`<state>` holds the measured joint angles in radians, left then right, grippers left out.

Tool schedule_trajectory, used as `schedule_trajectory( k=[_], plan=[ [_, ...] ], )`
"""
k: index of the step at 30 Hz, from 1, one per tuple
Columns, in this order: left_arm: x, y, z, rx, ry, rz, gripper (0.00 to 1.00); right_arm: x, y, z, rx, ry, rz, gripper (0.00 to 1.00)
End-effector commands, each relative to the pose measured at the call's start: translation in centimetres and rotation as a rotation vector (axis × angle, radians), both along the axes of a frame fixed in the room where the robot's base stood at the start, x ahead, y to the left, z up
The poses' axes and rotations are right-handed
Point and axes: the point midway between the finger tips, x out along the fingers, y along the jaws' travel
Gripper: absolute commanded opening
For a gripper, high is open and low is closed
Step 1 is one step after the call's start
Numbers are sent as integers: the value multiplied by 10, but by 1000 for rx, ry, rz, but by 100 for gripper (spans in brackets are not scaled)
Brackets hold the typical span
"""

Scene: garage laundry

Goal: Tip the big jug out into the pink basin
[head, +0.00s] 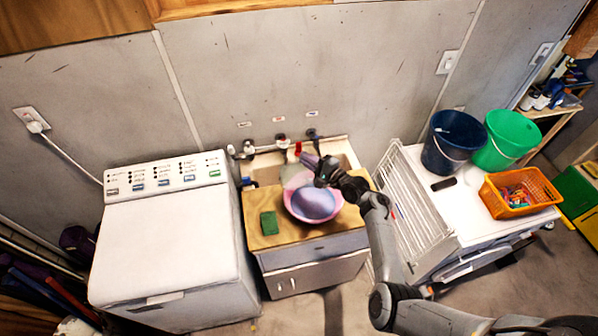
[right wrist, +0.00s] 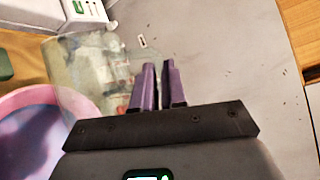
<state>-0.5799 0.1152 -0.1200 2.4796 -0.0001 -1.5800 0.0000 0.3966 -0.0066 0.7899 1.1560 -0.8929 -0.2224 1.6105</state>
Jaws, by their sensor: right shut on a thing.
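The pink basin (head: 289,207) stands on the wooden counter in front of the sink in the head view. A blue-violet surface shows inside it. Its pink rim also shows at the left of the right wrist view (right wrist: 30,98). The big jug (right wrist: 85,75) is see-through and pale greenish. It is beside the purple fingers of my right gripper (right wrist: 156,85), which is shut on it, and it overlaps the basin's edge in the wrist view. In the head view the jug (head: 296,177) is faint and partly hidden by my gripper; its exact tilt is unclear. My left gripper is not in view.
A green sponge (head: 269,223) lies on the counter left of the basin. A white washer (head: 165,240) stands left. A white drying rack (head: 412,205), blue bucket (head: 450,140), green bucket (head: 508,140) and orange basket (head: 520,190) are at the right. Taps (head: 281,141) line the wall.

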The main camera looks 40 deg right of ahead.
Motion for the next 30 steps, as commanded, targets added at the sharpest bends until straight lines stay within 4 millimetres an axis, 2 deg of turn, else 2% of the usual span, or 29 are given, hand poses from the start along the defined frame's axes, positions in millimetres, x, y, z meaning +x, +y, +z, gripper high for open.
schedule_trajectory(
  k=[1, 2, 15, 27, 30],
  plan=[
    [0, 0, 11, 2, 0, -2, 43, 0, 0, 11, -1, 0, 0, 0],
    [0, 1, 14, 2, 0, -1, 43, 0, 0, 14, -1, -1, 0, 0],
    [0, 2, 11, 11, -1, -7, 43, 0, 0, 45, -1, -1, 1, 0],
    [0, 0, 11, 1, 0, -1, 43, 0, 0, 49, -1, 0, 0, 0],
    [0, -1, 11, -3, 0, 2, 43, 0, 0, 51, -56, 11, 1, 0]
  ],
)
